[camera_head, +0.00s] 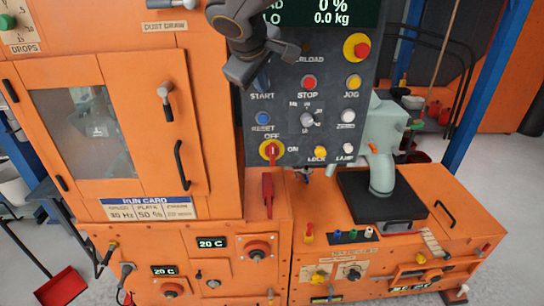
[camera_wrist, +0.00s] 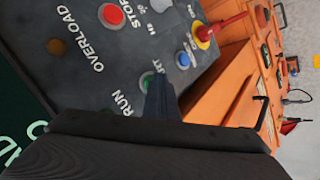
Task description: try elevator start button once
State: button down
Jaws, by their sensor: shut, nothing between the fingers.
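The dark control panel (camera_head: 338,75) carries the START label (camera_head: 262,96) at its left. The button above that label is hidden behind my gripper in the head view. In the wrist view, a green button (camera_wrist: 146,79) shows at the edge of my gripper (camera_wrist: 158,88), partly covered by the fingers. My gripper is shut and empty, its tips over or right beside this button; I cannot tell whether they touch it. The red STOP button (camera_head: 309,82) is to the right of START. The blue RESET button (camera_head: 263,118) is below it.
A yellow JOG button (camera_head: 354,82), a grey knob (camera_head: 307,120) and a red emergency button (camera_head: 362,50) share the panel. A red-handled OFF/ON switch (camera_head: 271,150) sits below. The orange cabinet (camera_head: 150,110) stands close on the left.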

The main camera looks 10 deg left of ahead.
jog(key=shift+s, duration=0.15)
jog(key=shift+s+d, duration=0.1)
jog(key=shift+s, duration=0.2)
jog(key=s+b, duration=0.1)
jog(key=s, duration=0.1)
jog(key=s+d+b, duration=0.1)
jog(key=s, duration=0.2)
jog(key=shift+s+d, duration=0.2)
jog(key=shift+s, duration=0.15)
dwell(0.6)
jog(key=s+d+f+m+g, duration=0.2)
jog(key=s+d+f+m, duration=0.2)
jog(key=d+f, duration=0.4)
jog(key=s+d+f+m+g, duration=0.3)
jog(key=d+f, duration=0.6)
jog(key=d, duration=0.4)
jog(key=s+d+f+m+g+b, duration=0.1)
jog(key=s+d+f+m+g, duration=0.1)
jog(key=s+d+f+m, duration=0.3)
jog(key=s+d+f, duration=0.1)
jog(key=d+f, duration=0.3)
jog(key=d, duration=0.1)
jog(key=shift+d+m+g, duration=0.3)
jog(key=shift+d, duration=0.05)
